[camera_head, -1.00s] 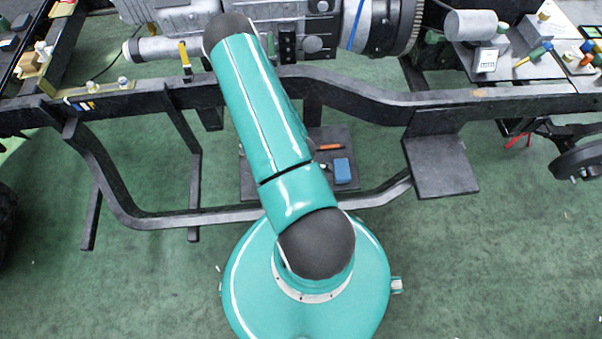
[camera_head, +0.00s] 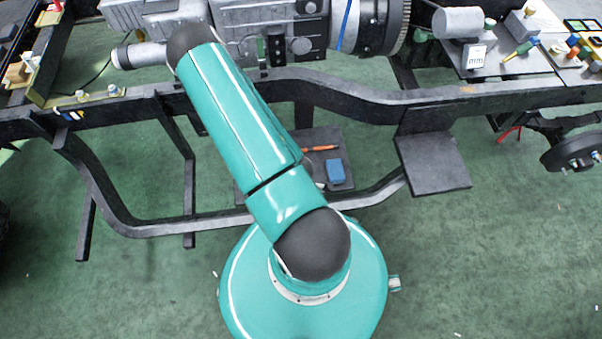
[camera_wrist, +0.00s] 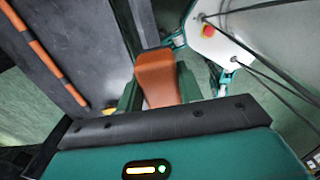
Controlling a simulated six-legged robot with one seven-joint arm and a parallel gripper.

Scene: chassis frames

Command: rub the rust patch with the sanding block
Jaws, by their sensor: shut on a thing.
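My gripper (camera_wrist: 158,88) shows in the wrist view, its green fingers on either side of an orange-brown block that looks like the sanding block (camera_wrist: 156,72). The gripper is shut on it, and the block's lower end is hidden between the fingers. In the head view my gripper is out of sight behind my arm. A small orange-brown mark, which may be the rust patch (camera_head: 467,89), shows on top of the dark chassis rail (camera_head: 370,97) at the right. I see no contact between the block and this mark.
A dark tray (camera_head: 322,142) beyond my base holds an orange stick (camera_head: 320,149) and a blue block (camera_head: 336,172). A flat dark plate (camera_head: 433,164) hangs off the rail. An engine (camera_head: 275,30) stands behind the rail.

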